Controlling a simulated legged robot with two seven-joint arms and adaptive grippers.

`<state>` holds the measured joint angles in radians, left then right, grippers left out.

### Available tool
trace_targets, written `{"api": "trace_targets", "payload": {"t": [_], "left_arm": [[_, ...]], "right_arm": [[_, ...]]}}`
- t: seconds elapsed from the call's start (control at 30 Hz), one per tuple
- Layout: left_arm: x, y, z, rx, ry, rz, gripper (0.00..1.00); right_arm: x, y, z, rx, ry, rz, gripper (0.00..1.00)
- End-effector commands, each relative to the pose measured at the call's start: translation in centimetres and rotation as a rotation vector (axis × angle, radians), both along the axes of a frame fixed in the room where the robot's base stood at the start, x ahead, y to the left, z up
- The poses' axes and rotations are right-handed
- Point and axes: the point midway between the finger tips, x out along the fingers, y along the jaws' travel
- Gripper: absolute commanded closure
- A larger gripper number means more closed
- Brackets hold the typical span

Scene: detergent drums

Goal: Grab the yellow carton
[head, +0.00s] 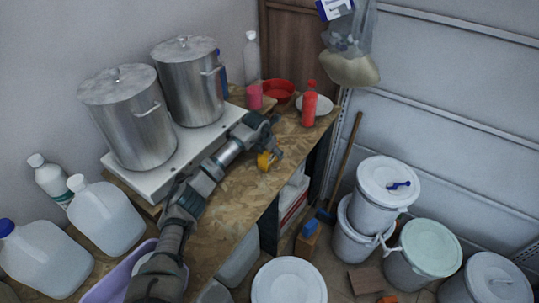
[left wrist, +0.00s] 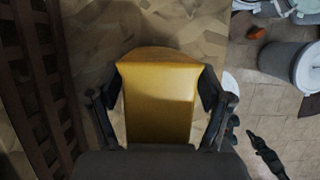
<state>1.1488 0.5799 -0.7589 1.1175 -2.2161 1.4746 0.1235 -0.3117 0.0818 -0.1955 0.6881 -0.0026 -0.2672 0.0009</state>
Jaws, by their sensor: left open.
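The yellow carton (left wrist: 160,100) stands between the two dark fingers of my left gripper (left wrist: 162,105) in the left wrist view. One finger is on each side of it, and the jaws are open. In the head view my left gripper (head: 269,148) is over the wooden bench, and a small part of the yellow carton (head: 264,161) shows beside it; the rest is hidden by the gripper. I cannot tell whether the fingers touch the carton.
Two steel pots (head: 130,118) stand on a white hob behind my left arm. A red bottle (head: 309,105), a red bowl (head: 278,89) and a clear bottle (head: 252,70) are at the bench's far end. White jugs (head: 105,215) stand at left. Lidded drums (head: 388,185) stand on the floor.

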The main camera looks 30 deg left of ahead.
Motion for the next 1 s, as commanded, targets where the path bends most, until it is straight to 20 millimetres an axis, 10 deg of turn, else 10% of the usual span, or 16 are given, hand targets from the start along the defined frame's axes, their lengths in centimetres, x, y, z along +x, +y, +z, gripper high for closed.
{"api": "trace_targets", "payload": {"t": [0.3, 0.73, 1.0], "left_arm": [[0.0, 0.1, -0.2, 0.001, 0.005, 0.001, 0.88], [0.0, 0.0, 0.3, 0.002, 0.007, 0.001, 0.9], [0.0, 0.0, 4.4, 0.001, -0.001, 0.002, 0.9]], "right_arm": [[0.2, 0.2, 0.0, 0.002, -0.001, -0.002, 1.0], [0.3, 0.2, 0.4, 0.003, -0.004, -0.001, 1.0], [-1.3, -0.5, 2.8, -0.003, 0.001, 0.004, 1.0]]}}
